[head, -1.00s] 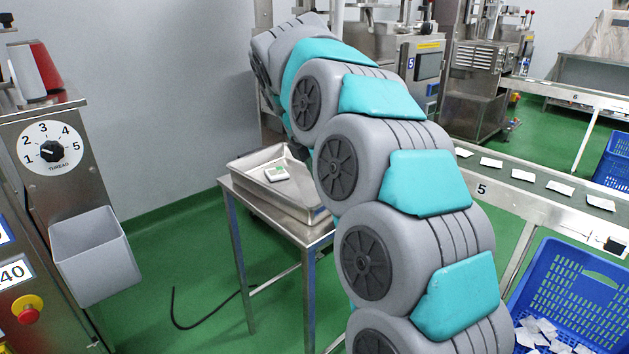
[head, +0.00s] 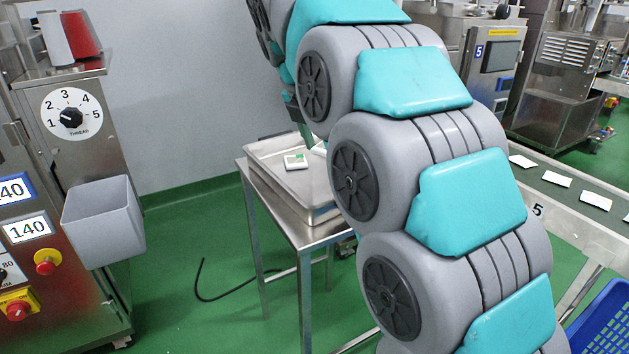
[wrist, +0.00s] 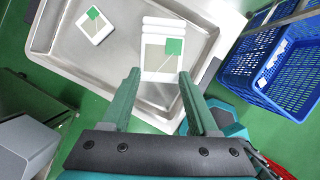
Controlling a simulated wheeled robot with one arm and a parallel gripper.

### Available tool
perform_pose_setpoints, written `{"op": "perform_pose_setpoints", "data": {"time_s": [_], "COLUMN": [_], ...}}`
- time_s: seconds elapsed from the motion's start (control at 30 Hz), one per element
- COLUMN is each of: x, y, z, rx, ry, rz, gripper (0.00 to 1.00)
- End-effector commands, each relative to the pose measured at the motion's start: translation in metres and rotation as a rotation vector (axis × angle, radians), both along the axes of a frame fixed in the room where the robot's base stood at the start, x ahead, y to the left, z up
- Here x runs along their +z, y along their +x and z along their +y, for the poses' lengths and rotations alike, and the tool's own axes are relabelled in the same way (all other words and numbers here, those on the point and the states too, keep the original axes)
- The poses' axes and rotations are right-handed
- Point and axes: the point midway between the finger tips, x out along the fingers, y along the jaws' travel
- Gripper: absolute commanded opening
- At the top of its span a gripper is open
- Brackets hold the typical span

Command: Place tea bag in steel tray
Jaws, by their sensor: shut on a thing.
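My gripper (wrist: 159,76) is shut on a white tea bag (wrist: 154,66) with a green tag, held between its fingertips over the steel tray (wrist: 110,62) in the wrist view. I cannot tell whether this bag touches the tray floor. Another tea bag (wrist: 95,25) with a green tag lies in the tray to the left; it also shows in the head view (head: 295,161). The steel tray (head: 283,183) stands on a small metal table in the head view. My arm hides the tray's right part and most of my gripper there.
The small metal table (head: 297,228) has open green floor to its left. A machine with a grey bin (head: 103,222) stands at the left. A conveyor (head: 572,187) with white packets runs at the right. Blue crates (wrist: 285,72) stand right of the tray in the wrist view.

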Motion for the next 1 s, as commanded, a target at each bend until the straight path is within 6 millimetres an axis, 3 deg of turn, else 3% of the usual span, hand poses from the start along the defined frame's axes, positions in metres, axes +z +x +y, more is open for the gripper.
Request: {"op": "perform_pose_setpoints", "data": {"time_s": [0.17, 0.43, 1.0], "x": [-0.012, -0.052, -0.098], "y": [-0.001, -0.003, -0.001], "z": [0.003, 0.002, 0.002], "rx": [0.011, 0.009, 0.008], "ry": [-0.001, -0.002, 0.001], "rz": [-0.001, 0.004, 0.0], "gripper": [0.02, 0.02, 0.02]}}
